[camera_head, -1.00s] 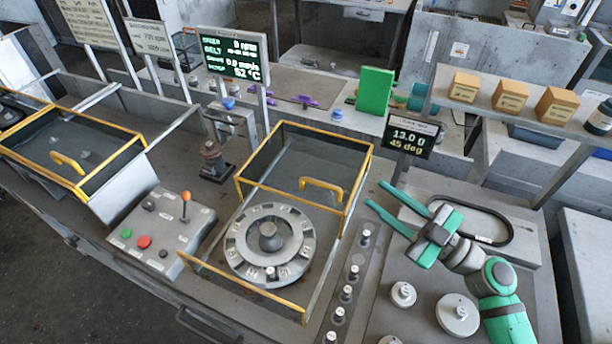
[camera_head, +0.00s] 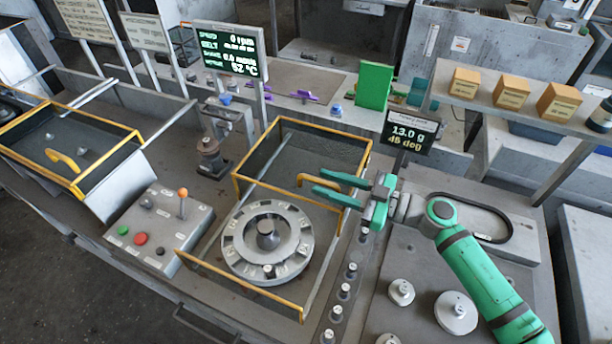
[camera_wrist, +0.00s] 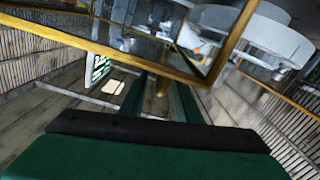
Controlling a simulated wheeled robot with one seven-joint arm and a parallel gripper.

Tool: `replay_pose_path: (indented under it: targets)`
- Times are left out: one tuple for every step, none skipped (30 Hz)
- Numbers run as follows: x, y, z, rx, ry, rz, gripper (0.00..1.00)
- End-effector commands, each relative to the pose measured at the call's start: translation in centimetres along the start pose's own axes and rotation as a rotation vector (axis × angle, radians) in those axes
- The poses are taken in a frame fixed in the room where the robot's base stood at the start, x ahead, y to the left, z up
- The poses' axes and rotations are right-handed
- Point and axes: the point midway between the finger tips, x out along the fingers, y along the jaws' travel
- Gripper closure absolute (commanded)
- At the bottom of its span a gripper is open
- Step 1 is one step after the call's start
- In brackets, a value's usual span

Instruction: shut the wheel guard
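The wheel guard (camera_head: 357,172) is a clear box with a yellow frame, drawn to the back so that the numbered grey wheel (camera_head: 237,245) lies uncovered in front of it. Its yellow handle (camera_head: 304,179) is partly hidden by my gripper in the head view. My green gripper (camera_head: 316,182) reaches in from the right, with its two fingers apart and their tips at the handle. In the wrist view, a yellow piece, apparently the handle (camera_wrist: 162,82), shows between the fingers (camera_wrist: 158,92). I cannot tell whether they touch it.
A second yellow-framed guard (camera_head: 105,120) stands at the left. A control box (camera_head: 160,222) with buttons and a lever sits left of the wheel. A row of small knobs (camera_head: 343,291) runs along its right. A display (camera_head: 408,132) stands behind my gripper, near the guard's right side.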

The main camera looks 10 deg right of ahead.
Motion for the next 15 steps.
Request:
replay_pose_path:
  targets:
    - [1.1,-0.1,-0.1,0.0,0.003,-0.003,0.71]
    - [1.6,-0.1,-0.1,0.001,0.003,-0.002,0.71]
    - [2.2,-0.1,0.0,0.0,0.003,-0.002,0.71]
    - [2.7,-0.1,-0.1,-0.001,0.003,-0.002,0.71]
    - [3.2,0.0,-0.1,0.0,0.003,-0.001,0.71]
    - [3.7,0.0,-0.1,0.0,0.002,0.0,0.71]
    - [4.1,0.0,-0.1,-0.001,0.001,-0.001,0.71]
    - [4.5,0.0,-0.1,0.0,0.001,0.0,0.71]
    - [4.9,0.0,0.0,0.0,0.001,0.0,0.71]
    - [5.1,0.0,0.0,0.0,0.001,0.001,0.71]
    - [5.4,0.0,0.0,0.0,0.001,0.001,0.71]
    - [5.6,0.0,0.0,0.0,0.001,0.001,0.71]
    - [5.8,0.0,0.0,0.0,0.001,0.001,0.71]
    - [5.9,0.0,0.0,0.0,0.001,0.001,0.71]
    - [6.0,0.0,0.0,0.001,0.001,0.001,0.71]
